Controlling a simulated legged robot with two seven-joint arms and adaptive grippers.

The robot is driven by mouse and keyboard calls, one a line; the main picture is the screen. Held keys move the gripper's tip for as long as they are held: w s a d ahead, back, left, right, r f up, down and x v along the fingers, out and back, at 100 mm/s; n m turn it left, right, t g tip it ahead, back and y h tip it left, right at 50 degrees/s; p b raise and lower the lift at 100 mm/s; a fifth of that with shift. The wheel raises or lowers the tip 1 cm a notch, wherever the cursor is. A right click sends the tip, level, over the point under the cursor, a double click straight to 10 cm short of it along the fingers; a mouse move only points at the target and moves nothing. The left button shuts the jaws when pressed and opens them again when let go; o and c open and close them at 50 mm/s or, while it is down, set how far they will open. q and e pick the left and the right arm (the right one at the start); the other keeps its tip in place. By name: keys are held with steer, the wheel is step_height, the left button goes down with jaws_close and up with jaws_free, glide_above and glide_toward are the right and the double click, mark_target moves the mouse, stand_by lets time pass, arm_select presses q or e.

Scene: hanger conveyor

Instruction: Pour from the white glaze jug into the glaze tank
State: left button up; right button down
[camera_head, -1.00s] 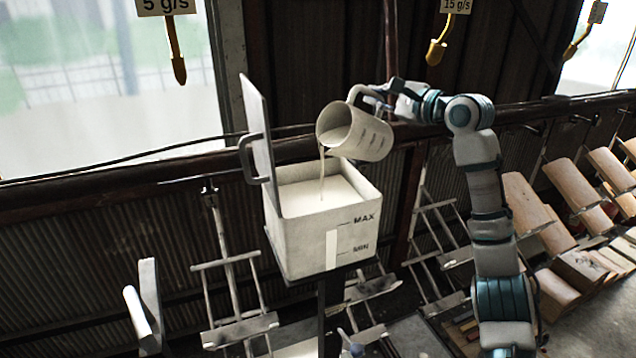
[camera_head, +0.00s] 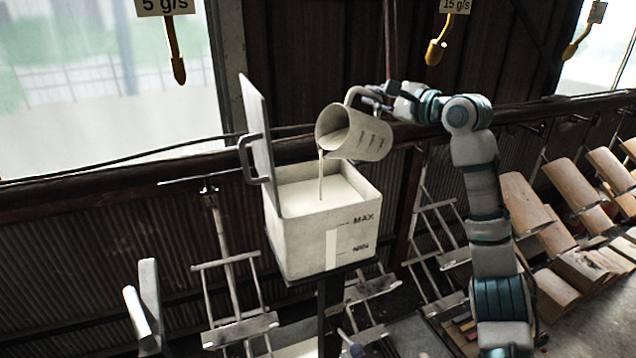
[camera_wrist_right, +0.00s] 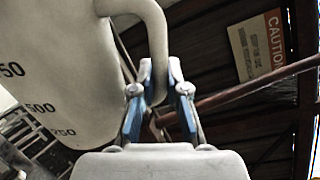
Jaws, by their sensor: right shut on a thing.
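The white glaze jug (camera_head: 366,136) is tilted with its mouth to the left, above the glaze tank (camera_head: 305,239). A thin white stream (camera_head: 321,178) runs from its lip into the tank. The tank is an open white box with MAX and MIN marks, and white liquid (camera_head: 318,194) fills it to near the rim. My right gripper (camera_head: 378,98) is shut on the jug's handle. In the right wrist view, the blue-padded fingers (camera_wrist_right: 160,95) close on the handle, and the jug (camera_wrist_right: 65,65) with its volume marks is at the left. My left gripper is not seen.
The tank's lid (camera_head: 257,140) stands open at its left side. A dark rail (camera_head: 120,180) runs behind the tank. Hanger racks (camera_head: 236,300) hang below it, and boards (camera_head: 570,200) stand at the right. Yellow-handled tags hang above. A caution sign (camera_wrist_right: 262,45) shows in the wrist view.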

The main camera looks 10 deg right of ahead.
steer(key=shift+s+a+f+n, duration=0.1)
steer(key=shift+s+a+n, duration=0.15)
steer(key=shift+a+n, duration=0.3)
steer(key=shift+s+a+n, duration=0.25)
steer(key=shift+a+n, duration=0.25)
steer(key=shift+n, duration=0.05)
stand_by(2.1)
steer(key=shift+d, duration=0.1)
steer(key=shift+w+d+m, duration=0.2)
steer(key=shift+d+m, duration=0.15)
steer(key=shift+m, duration=0.25)
steer(key=d+m, duration=0.1)
steer(key=w+d+m, duration=0.1)
steer(key=m, duration=0.1)
steer(key=shift+w+d+f+m, duration=0.1)
steer(key=shift+w+d+m, duration=0.2)
steer(key=shift+d, duration=0.1)
steer(key=shift+s, duration=0.1)
step_height(320, 180, down, 2)
steer(key=m, duration=0.1)
steer(key=m+b, duration=0.2)
steer(key=shift+d+f+y, duration=0.15)
steer(key=shift+f+y, duration=0.1)
steer(key=shift+y, duration=0.05)
steer(key=shift+f+m+b, duration=0.25)
steer(key=shift+m+b, duration=0.25)
steer(key=shift+m, duration=0.1)
steer(key=shift+w+d, duration=0.1)
steer(key=shift+w, duration=0.15)
